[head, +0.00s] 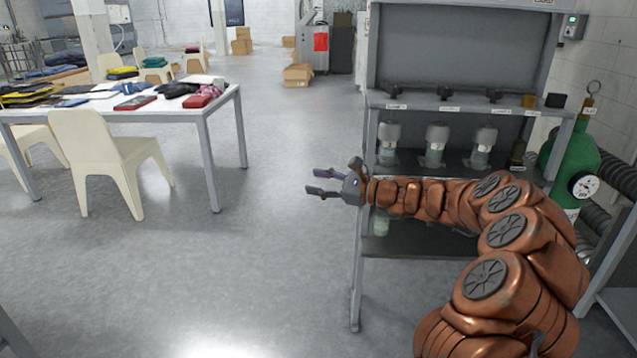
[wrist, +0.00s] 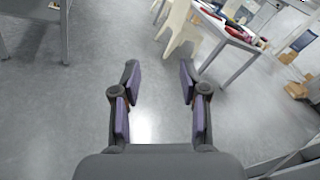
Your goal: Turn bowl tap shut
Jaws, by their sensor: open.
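My gripper (head: 316,182) is open and empty, over open floor to the left of the grey washer stand (head: 455,103). It points left, away from the stand. In the wrist view its two fingers (wrist: 158,70) are spread with only floor between them. Three dark taps sit in a row on the stand's upper shelf: a left one (head: 393,90), a middle one (head: 444,92) and a right one (head: 493,94). Small labels below them are too small to read, so I cannot tell which is the bowl tap. Their open or shut state cannot be told.
Clear jars (head: 437,143) stand below the taps. A green cylinder (head: 578,155) with a gauge is at the stand's right. A white table (head: 130,107) with folded cloths and a cream chair (head: 95,150) are at left. The floor between is clear.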

